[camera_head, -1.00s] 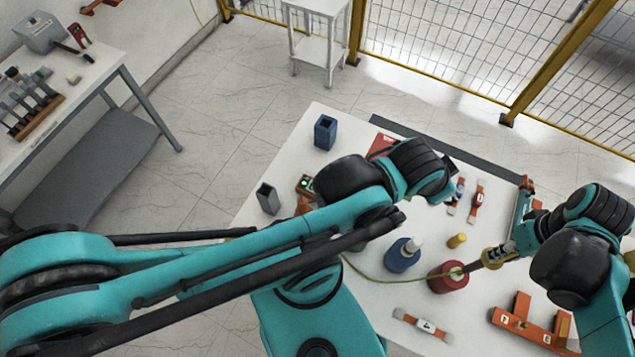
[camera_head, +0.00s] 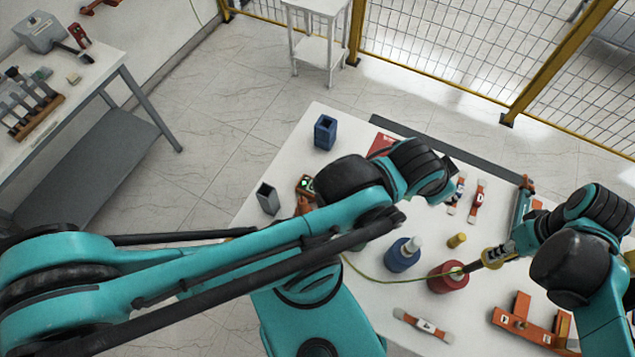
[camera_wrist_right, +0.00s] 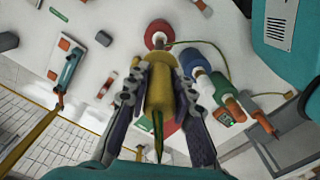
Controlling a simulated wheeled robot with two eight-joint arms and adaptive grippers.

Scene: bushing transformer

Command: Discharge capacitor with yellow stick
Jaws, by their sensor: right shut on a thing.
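The yellow stick (camera_head: 492,257) is held in my right gripper (camera_head: 503,250), on the right side of the white table. Its brownish end reaches the top of the red cylindrical part (camera_head: 447,280); I cannot tell whether they touch. In the right wrist view, both fingers of the gripper (camera_wrist_right: 161,88) are closed around the stick's yellow body (camera_wrist_right: 159,92), and its end points at the red part (camera_wrist_right: 158,30). A blue cylindrical part (camera_head: 402,257) with a pale top stands beside the red one. My left arm crosses the table; its gripper is hidden.
A yellow-green cable (camera_head: 385,280) runs left from the red part. A small yellow cylinder (camera_head: 457,240), orange-and-white pieces (camera_head: 423,325) and an orange holder (camera_head: 525,322) are on the table (camera_head: 470,310). A blue open box (camera_head: 325,132) stands at the back. A yellow-framed mesh fence is behind.

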